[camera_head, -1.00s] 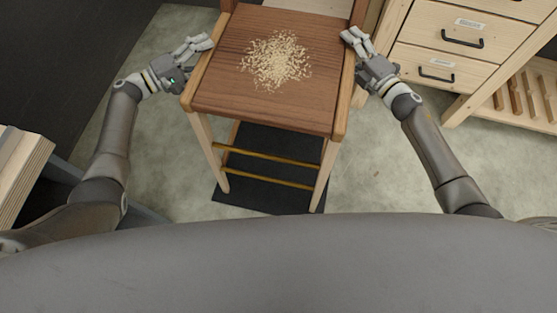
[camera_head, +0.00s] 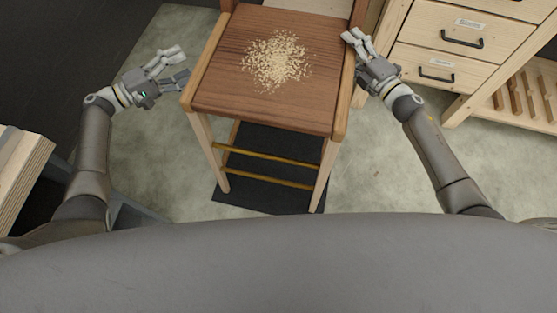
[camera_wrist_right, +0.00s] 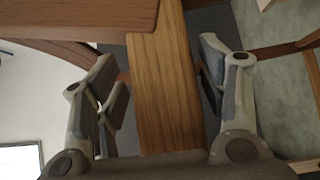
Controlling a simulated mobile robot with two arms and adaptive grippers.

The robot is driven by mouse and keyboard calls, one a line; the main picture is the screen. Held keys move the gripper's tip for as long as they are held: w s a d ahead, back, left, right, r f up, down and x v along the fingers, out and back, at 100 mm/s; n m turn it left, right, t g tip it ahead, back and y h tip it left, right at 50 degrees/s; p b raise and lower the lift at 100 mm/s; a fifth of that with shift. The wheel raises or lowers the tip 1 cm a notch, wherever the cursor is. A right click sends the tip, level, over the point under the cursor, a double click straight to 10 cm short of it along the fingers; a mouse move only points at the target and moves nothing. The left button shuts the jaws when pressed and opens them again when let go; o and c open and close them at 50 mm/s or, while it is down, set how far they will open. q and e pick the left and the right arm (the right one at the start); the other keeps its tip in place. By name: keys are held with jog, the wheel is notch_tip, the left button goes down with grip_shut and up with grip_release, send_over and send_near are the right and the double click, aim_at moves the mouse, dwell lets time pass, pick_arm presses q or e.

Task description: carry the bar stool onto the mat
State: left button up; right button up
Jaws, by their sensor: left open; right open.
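The bar stool (camera_head: 220,85) has a brown wooden seat, pale legs and brass-coloured rungs. It stands upright with its front legs on the black mat (camera_head: 265,198); the rear feet are hidden. My left gripper (camera_head: 180,66) is open and empty, just left of the seat and apart from it. My right gripper (camera_head: 354,50) is at the seat's right edge. In the right wrist view its open fingers (camera_wrist_right: 157,60) lie on both sides of the wooden side rail (camera_wrist_right: 168,85), with gaps showing.
A heap of pale shavings (camera_head: 275,62) lies on the seat. A wooden drawer unit (camera_head: 435,52) stands close on the right, with a slatted rack (camera_head: 525,100) beside it. Stacked pale boards (camera_head: 18,165) are at the left. Grey floor (camera_head: 375,170) is clear at the front right.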

jog(key=v, duration=1.1)
jog(key=shift+s, duration=0.25)
